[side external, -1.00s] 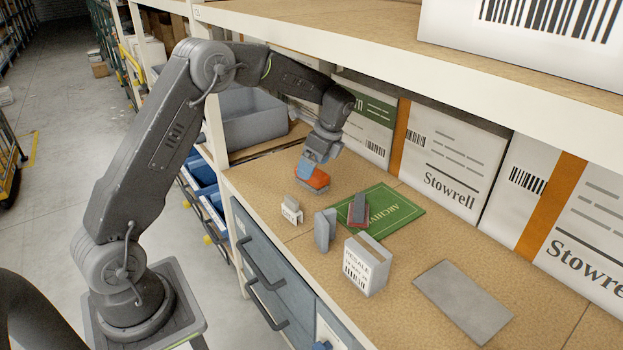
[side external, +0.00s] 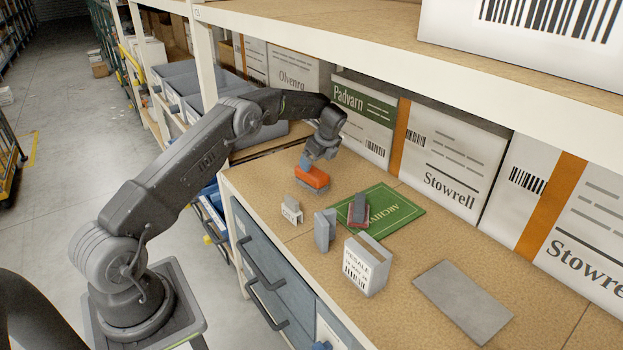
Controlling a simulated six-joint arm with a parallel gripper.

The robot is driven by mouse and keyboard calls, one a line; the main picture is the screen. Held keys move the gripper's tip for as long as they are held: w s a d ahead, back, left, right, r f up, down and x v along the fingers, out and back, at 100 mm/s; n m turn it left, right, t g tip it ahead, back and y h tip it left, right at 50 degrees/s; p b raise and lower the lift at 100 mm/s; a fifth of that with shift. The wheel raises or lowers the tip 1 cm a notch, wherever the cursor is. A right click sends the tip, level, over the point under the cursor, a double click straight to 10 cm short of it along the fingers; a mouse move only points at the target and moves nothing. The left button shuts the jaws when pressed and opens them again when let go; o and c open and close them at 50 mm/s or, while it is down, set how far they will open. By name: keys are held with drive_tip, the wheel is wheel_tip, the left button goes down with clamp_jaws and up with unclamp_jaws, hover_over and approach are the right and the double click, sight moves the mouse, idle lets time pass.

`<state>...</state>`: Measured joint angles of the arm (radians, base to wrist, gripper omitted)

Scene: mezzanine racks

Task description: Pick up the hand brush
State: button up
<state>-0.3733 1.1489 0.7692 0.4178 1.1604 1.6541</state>
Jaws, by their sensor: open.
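The hand brush (side external: 313,178) seems to be the orange block with a grey underside. It lies on the tan shelf board, near the board's left end. My gripper (side external: 306,163) is at the brush's far left side, pointing down, with its bluish fingertips partly hidden behind the orange top. It is open and holds nothing. Whether a finger touches the brush I cannot tell.
A small white labelled item (side external: 291,209), a grey upright block (side external: 325,230) and a white carton (side external: 366,265) stand nearer. A red-and-grey block (side external: 357,210) lies on a green book (side external: 388,212). A grey flat plate (side external: 463,302) lies right. An upper shelf (side external: 400,65) overhangs the back.

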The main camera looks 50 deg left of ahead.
sight(312, 171)
drive_tip(key=shift+x, duration=3.3)
drive_tip(key=shift+f, duration=0.2)
drive_tip(key=c, duration=1.1)
drive_tip(key=shift+o, duration=0.2)
